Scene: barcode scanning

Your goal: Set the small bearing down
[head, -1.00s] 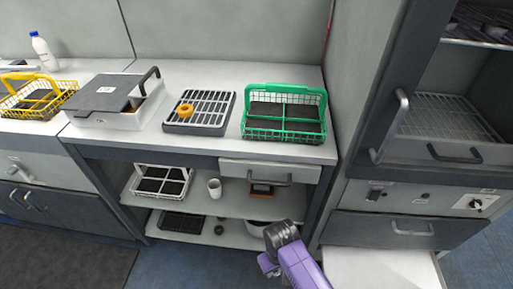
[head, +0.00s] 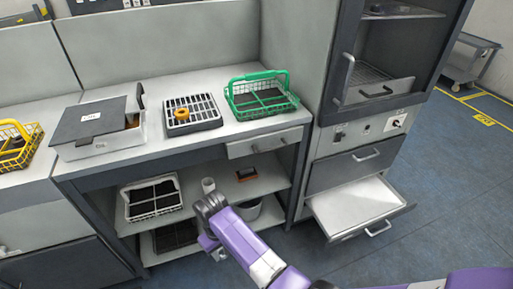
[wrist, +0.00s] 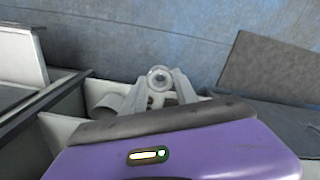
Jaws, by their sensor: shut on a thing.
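The small bearing (wrist: 158,78), a pale grey metal ring, is between the two fingertips of my gripper (wrist: 160,88) in the wrist view. The gripper is shut on it and holds it in front of a blurred blue-grey background, apart from any surface I can make out. In the head view my purple arm reaches down in front of the bench's lower shelves. The gripper there is mostly hidden behind the arm, and the bearing cannot be made out.
A white divided basket (head: 152,216) sits on the shelf. A drawer (head: 355,203) stands open at the right.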

